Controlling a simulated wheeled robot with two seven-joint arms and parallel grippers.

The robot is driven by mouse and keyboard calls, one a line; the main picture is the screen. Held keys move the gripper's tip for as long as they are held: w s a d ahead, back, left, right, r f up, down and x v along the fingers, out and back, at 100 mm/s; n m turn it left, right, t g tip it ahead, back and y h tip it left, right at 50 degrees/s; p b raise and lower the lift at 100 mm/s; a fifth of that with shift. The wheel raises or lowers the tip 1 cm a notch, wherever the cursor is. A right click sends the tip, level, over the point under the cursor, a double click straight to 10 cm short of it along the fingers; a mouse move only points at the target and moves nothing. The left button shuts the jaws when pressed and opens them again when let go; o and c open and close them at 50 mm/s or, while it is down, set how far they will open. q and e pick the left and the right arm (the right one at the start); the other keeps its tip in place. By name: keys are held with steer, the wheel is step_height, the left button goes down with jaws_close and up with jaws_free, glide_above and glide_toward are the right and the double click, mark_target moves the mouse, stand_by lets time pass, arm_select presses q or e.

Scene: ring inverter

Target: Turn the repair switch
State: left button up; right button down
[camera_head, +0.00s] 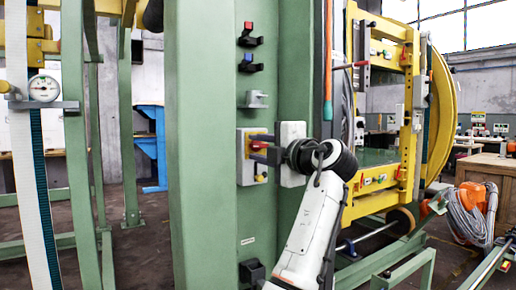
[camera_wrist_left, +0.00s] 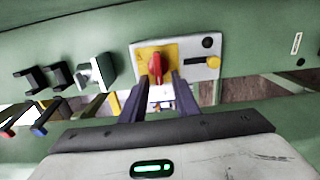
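The repair switch is a red rotary knob (camera_head: 260,145) on a yellow plate, set on a grey box (camera_head: 243,172) on the green column. In the left wrist view the red knob (camera_wrist_left: 155,67) stands upright on its yellow plate, at the top centre. My left gripper (camera_head: 256,153) is at the switch. In the left wrist view its two dark fingers (camera_wrist_left: 160,84) are spread apart, with the knob at their tips between them. I cannot tell whether either finger touches the knob. The fingers partly cover the box in the head view. My right gripper is not in view.
A yellow button (camera_head: 261,178) is on the box below the knob. Red, blue and grey levers (camera_head: 250,64) stick out of the green column (camera_head: 208,215) above the switch. A yellow machine frame (camera_head: 385,180) stands to the right.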

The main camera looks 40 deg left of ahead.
arm_select(q)
steer(key=v, duration=1)
steer(key=shift+p, duration=0.4)
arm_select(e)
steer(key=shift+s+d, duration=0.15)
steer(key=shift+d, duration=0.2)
arm_select(q)
steer(key=shift+w, duration=0.1)
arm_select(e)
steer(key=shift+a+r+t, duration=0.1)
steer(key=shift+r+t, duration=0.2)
